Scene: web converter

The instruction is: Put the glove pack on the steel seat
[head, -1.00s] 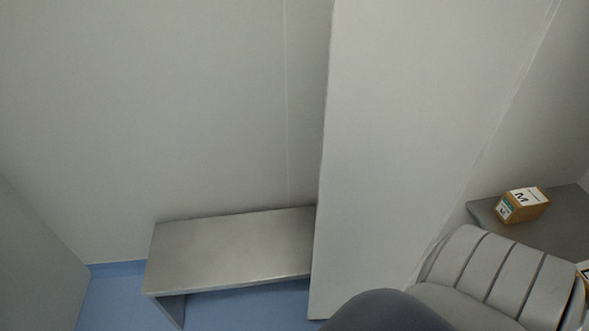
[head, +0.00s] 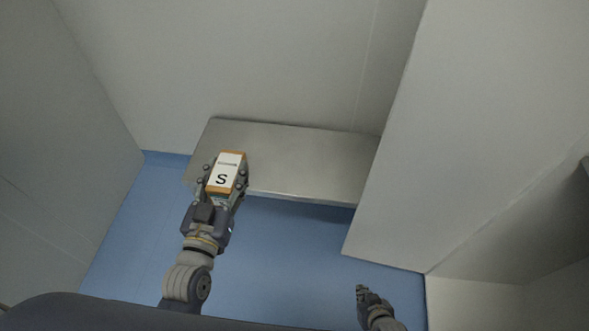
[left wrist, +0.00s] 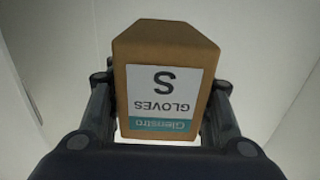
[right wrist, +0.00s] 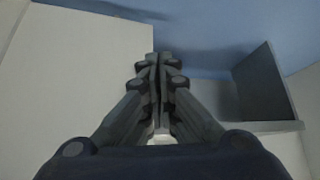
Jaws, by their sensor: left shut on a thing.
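The glove pack (head: 227,172) is a brown box with a white label marked S. My left gripper (head: 223,185) is shut on it, with a finger on each side. In the left wrist view the pack (left wrist: 165,80) fills the space between the fingers, its label reading GLOVES upside down. The steel seat (head: 300,160) is a grey metal bench against the back wall. In the head view the pack overlaps the seat's left front part; I cannot tell its height above it. My right gripper (head: 362,292) is low at the right, its fingers together and empty in the right wrist view (right wrist: 158,60).
A pale partition (head: 440,130) stands at the seat's right end. A wall (head: 60,180) closes the left side. The blue floor (head: 290,240) in front of the seat is clear. Most of the seat top is bare.

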